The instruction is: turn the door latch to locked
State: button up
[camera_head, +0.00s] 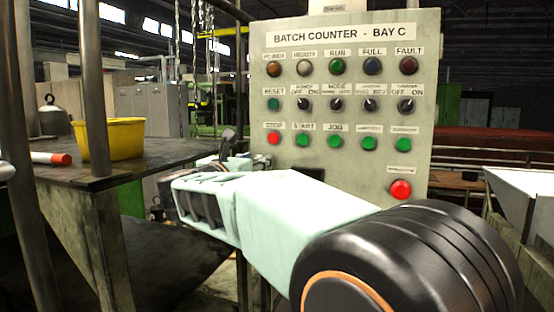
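A grey-green control panel (348,187) marked "BATCH COUNTER - BAY C" stands upright in the middle. Its face carries lamps, rotary switches, push buttons and a large red button (401,189) at lower right. I cannot make out a door latch on the part that shows; my arm covers the panel's lower left. My gripper (229,145) is mostly hidden behind my own arm, with a dark finger-like part showing near the panel's left edge. Whether it touches anything, or is open or shut, cannot be told.
A dark table (130,156) with a yellow bucket (108,139) and a red-tipped cylinder (52,158) stands at left. Metal posts (92,80) rise in front of it. A pale metal bin or chute (530,195) is at right.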

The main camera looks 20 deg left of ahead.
grip_shut()
dwell(0.5)
jog(key=n, duration=0.4)
jog(key=shift+p, duration=0.35)
jog(key=n+p, duration=0.1)
jog(key=n, duration=0.3)
jog(key=shift+n+p, duration=0.3)
jog(key=n+p, duration=0.2)
jog(key=n, duration=0.3)
jog(key=shift+a+p, duration=0.1)
jog(key=shift+p, duration=0.3)
jog(key=shift+f+n+p, duration=0.15)
jog(key=shift+n+p, duration=0.9)
jog(key=shift+n, duration=1.05)
